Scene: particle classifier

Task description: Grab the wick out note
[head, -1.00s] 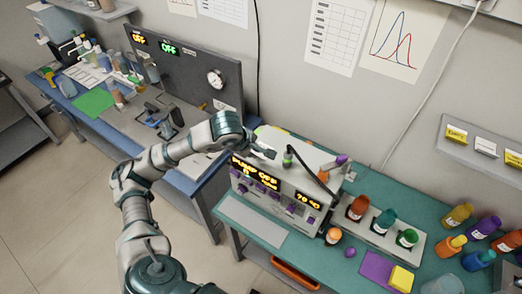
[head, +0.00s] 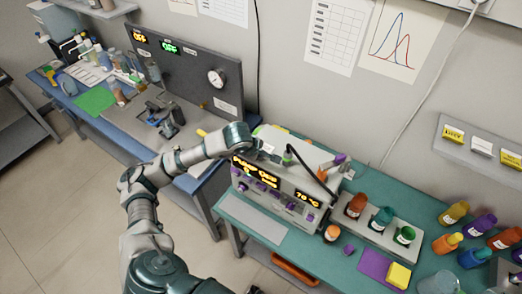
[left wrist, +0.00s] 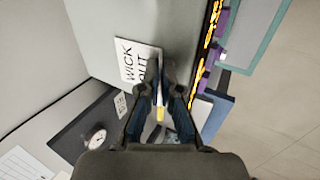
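The wick out note (left wrist: 130,62) is a white card with black letters "WICK OUT" in the left wrist view. It is on the grey top of the instrument box (left wrist: 100,25). My left gripper (left wrist: 161,68) is at the note's edge, its two fingertips close together and covering part of the lettering. I cannot tell whether the fingers pinch the card. My right gripper is not in view.
A black hose and knobs rise from the box's top. Bottles stand in a rack (head: 378,236) to its right, near a purple sheet (head: 375,265) and yellow block (head: 398,276). A grey panel with a gauge (head: 216,79) stands behind the left bench.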

